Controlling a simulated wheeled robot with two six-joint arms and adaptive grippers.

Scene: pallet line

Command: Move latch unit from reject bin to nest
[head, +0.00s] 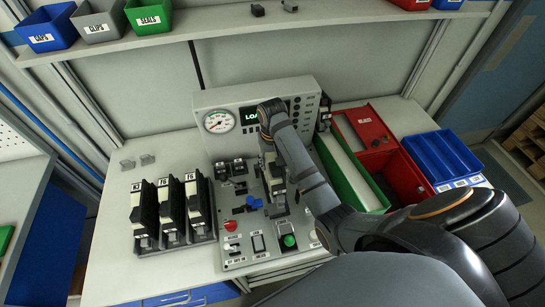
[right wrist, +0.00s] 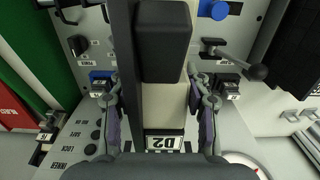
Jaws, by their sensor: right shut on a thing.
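My right gripper (head: 273,182) is over the middle of the test fixture's panel (head: 240,238). It is shut on a cream and black latch unit (head: 270,160), largely hidden by my arm in the head view. In the right wrist view the latch unit (right wrist: 163,45) lies between the two fingers (right wrist: 153,80), with a D2 label at its near end. The nest is hidden under the unit, and I cannot tell whether the unit touches it. The red reject bin (head: 407,178) stands right of the fixture; no unit shows in its visible part. My left gripper is not in view.
A rack (head: 203,236) with several similar black and cream units stands left of the fixture. A green bin (head: 368,192) and blue bins (head: 440,158) stand right. The gauge console (head: 250,96) rises behind. Knobs, a lever and buttons crowd the panel. The bench's left front is clear.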

